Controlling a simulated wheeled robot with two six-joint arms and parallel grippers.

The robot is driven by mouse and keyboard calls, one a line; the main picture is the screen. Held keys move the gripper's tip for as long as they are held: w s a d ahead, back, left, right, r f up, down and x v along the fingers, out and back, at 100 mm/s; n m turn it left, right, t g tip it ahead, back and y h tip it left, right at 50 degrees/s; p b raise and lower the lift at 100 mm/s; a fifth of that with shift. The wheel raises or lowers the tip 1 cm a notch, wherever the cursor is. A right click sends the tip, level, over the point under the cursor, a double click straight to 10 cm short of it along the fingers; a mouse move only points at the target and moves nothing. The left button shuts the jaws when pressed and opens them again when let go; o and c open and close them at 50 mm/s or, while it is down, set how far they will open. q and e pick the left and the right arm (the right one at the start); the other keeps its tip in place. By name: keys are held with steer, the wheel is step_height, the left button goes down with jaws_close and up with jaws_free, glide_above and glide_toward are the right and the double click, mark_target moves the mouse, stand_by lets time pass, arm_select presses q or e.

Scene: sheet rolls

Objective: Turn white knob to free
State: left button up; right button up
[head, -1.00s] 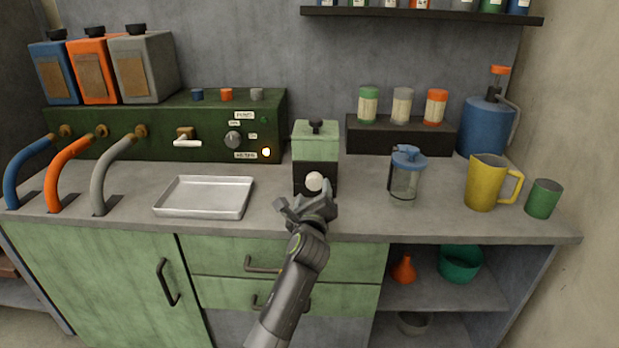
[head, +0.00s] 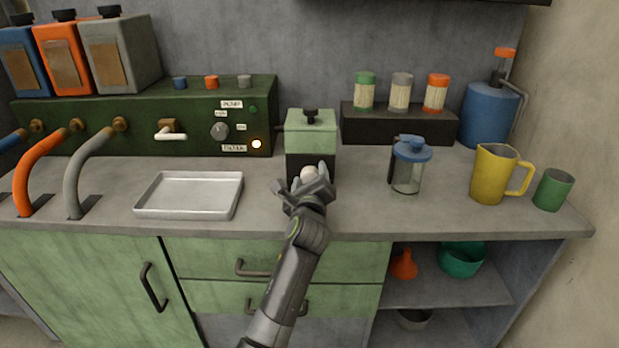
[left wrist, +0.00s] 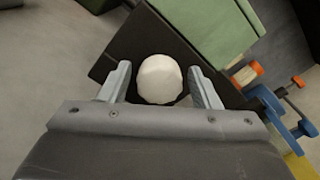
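The white knob (head: 309,173) is a round ball on the front of a small box with a pale green top and a dark lower part (head: 311,130). My left gripper (head: 307,181) is in front of the knob. In the left wrist view the white knob (left wrist: 159,79) sits between the two open fingers (left wrist: 160,88), with a small gap on each side. Its front face looks plain, and no mark of its setting shows. My right gripper is not in view.
A metal tray (head: 190,211) lies left of the box. A glass jar with a blue lid (head: 408,168), a yellow jug (head: 490,177) and a green cup (head: 553,189) stand to the right. A dark green control panel (head: 90,140) is behind the tray.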

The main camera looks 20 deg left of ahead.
arm_select(q)
steer(key=c, duration=0.8)
